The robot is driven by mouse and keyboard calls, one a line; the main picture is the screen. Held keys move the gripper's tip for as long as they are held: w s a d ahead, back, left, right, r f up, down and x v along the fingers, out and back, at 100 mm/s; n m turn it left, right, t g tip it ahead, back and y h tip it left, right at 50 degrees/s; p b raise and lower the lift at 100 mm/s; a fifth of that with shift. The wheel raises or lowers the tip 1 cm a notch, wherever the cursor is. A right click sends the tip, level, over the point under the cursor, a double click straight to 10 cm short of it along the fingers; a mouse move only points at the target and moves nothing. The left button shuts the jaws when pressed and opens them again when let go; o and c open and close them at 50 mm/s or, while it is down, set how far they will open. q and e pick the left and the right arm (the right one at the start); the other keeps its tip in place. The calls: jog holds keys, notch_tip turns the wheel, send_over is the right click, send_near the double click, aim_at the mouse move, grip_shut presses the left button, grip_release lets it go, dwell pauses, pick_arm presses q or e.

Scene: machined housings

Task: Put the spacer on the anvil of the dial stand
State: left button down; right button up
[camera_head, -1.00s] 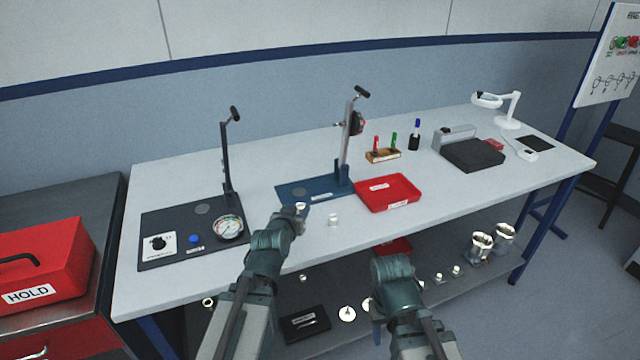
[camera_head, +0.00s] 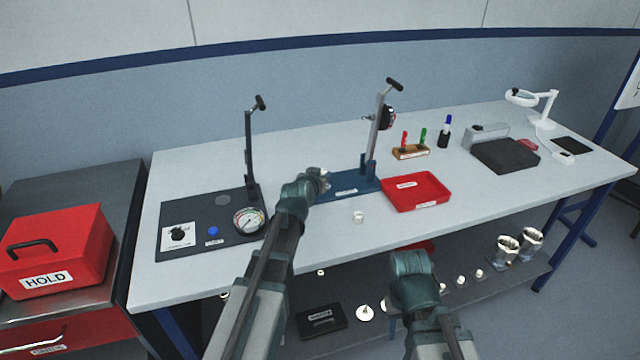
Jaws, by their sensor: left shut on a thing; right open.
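The dial stand (camera_head: 368,170) stands on the bench with a blue base, an upright column, a black handle and a red-edged dial. My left gripper (camera_head: 323,180) is over the left part of its base and shut on a small pale part, which looks like the spacer (camera_head: 324,173). The gripper hides most of the spacer and the anvil area, so I cannot tell whether the spacer touches the anvil. My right gripper (camera_head: 411,266) is low in front of the bench edge, open, its fingers hard to make out.
Another small pale ring (camera_head: 358,217) lies on the bench in front of the stand. A red tray (camera_head: 416,205) is to the right, and a dark gauge plate (camera_head: 180,212) with a lever post is to the left. Several parts lie on the lower shelf.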

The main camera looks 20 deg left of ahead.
pick_arm(q)
jog(key=shift+f+b, duration=0.3)
notch_tip(320, 180, down, 3)
jog(key=b, duration=0.3)
jog(key=shift+r, duration=0.1)
